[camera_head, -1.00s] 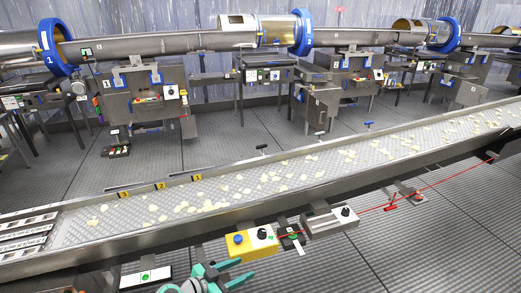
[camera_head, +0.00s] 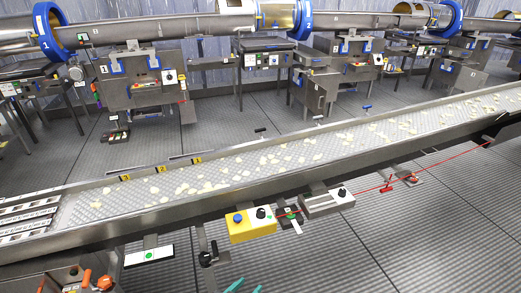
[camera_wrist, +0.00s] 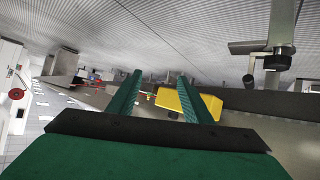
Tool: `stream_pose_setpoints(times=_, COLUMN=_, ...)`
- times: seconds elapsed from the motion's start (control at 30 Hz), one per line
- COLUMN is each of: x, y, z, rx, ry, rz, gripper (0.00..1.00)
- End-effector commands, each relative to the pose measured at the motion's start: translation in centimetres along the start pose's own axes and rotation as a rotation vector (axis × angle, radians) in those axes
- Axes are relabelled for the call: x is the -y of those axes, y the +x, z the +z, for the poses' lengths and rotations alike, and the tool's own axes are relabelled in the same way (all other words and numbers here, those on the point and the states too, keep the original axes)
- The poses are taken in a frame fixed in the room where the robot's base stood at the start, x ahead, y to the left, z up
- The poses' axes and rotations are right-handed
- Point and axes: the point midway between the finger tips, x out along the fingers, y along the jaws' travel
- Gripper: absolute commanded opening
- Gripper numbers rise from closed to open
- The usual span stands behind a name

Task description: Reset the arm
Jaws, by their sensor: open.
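My gripper shows in the wrist view (camera_wrist: 160,95) with its two green fingers apart and nothing between them. In the head view only the teal fingertips (camera_head: 243,286) show at the bottom edge, below the conveyor; the rest of the arm is out of frame. A yellow control box (camera_head: 251,224) with a blue button and a black knob hangs on the conveyor's near side, above the fingertips. The yellow box also shows in the wrist view (camera_wrist: 183,102), partly hidden behind the right finger. The fingers look apart from it.
A long conveyor (camera_head: 100,210) with pale chips crosses the view. A grey switch box (camera_head: 328,203) and a red pull cord (camera_head: 440,163) sit along its near side. Drums with blue rings (camera_head: 47,28) stand behind. The grey floor (camera_head: 340,260) at lower right is clear.

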Motion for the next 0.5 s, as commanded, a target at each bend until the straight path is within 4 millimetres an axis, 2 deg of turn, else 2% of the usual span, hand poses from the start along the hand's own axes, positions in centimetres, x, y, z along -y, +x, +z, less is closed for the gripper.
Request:
stream_pose_setpoints(times=0.03, x=-1.2, y=-0.3, z=2.0, rx=0.016, ry=-0.026, rz=-0.030, gripper=0.45)
stream_pose_setpoints(times=0.2, x=-3.5, y=-2.1, z=6.4, rx=0.037, ry=-0.095, rz=-0.156, gripper=0.45)
stream_pose_setpoints(times=0.37, x=-5.6, y=-4.9, z=9.6, rx=0.038, ry=-0.135, rz=-0.265, gripper=0.45)
stream_pose_setpoints(times=0.5, x=-7.6, y=-8.1, z=11.5, rx=0.023, ry=-0.153, rz=-0.348, gripper=0.45)
